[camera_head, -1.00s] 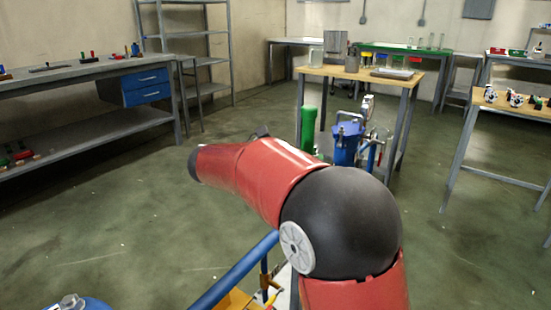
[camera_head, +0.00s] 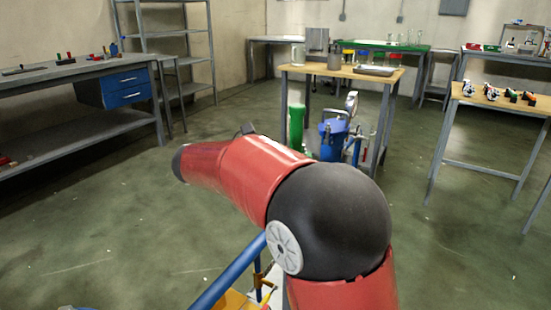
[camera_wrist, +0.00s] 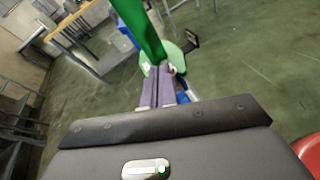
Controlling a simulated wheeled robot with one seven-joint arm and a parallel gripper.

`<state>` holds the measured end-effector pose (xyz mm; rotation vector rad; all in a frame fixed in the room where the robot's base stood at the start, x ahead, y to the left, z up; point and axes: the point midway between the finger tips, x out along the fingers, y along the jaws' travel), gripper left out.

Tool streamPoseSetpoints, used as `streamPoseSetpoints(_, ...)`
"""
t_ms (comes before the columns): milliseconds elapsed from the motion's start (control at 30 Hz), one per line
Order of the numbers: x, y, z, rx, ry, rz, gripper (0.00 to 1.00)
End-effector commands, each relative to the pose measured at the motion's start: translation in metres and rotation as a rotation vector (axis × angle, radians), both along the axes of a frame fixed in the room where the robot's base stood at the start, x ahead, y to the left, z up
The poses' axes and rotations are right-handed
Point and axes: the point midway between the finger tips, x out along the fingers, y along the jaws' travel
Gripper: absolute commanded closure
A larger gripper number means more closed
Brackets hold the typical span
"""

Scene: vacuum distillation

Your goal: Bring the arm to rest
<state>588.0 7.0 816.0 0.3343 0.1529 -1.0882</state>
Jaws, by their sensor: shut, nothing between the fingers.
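My red arm with a black joint (camera_head: 330,222) fills the lower middle of the head view. It is bent, and its upper link reaches out to the left over open floor. My gripper (camera_wrist: 165,78) does not show in the head view. In the wrist view its two purple-grey fingers lie together, with nothing seen held between them. A green strip (camera_wrist: 140,28) and a pale green part show around the fingers; I cannot tell what they belong to.
A wooden-topped table (camera_head: 340,73) stands ahead, with a green cylinder (camera_head: 296,125) and a blue vessel (camera_head: 333,140) on the floor beside it. A workbench (camera_head: 75,72) stands left, another table (camera_head: 500,100) right. Open floor lies left of my arm.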

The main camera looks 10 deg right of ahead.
Motion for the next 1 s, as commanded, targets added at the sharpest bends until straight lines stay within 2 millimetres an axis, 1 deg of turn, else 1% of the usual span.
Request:
streamPoseSetpoints(33, -0.004, 0.009, 0.003, 0.001, -0.002, 0.004, 1.00)
streamPoseSetpoints(200, -0.018, 0.034, 0.011, 0.001, -0.001, 0.004, 1.00)
streamPoseSetpoints(367, -0.026, 0.048, 0.016, 0.003, -0.001, 0.001, 1.00)
streamPoseSetpoints(467, -0.034, 0.043, 0.016, 0.038, -0.011, -0.015, 1.00)
streamPoseSetpoints(567, -0.054, 0.024, 0.012, 0.148, -0.045, -0.064, 1.00)
streamPoseSetpoints(667, -0.087, -0.001, 0.002, 0.329, -0.109, -0.153, 1.00)
streamPoseSetpoints(700, -0.103, -0.011, -0.004, 0.414, -0.141, -0.198, 1.00)
streamPoseSetpoints(767, -0.127, -0.022, -0.014, 0.541, -0.196, -0.272, 1.00)
streamPoseSetpoints(800, -0.143, -0.028, -0.020, 0.626, -0.235, -0.323, 1.00)
streamPoseSetpoints(867, -0.167, -0.035, -0.030, 0.750, -0.296, -0.406, 1.00)
streamPoseSetpoints(900, -0.182, -0.037, -0.037, 0.834, -0.338, -0.462, 1.00)
streamPoseSetpoints(1000, -0.219, -0.039, -0.054, 1.039, -0.453, -0.614, 1.00)
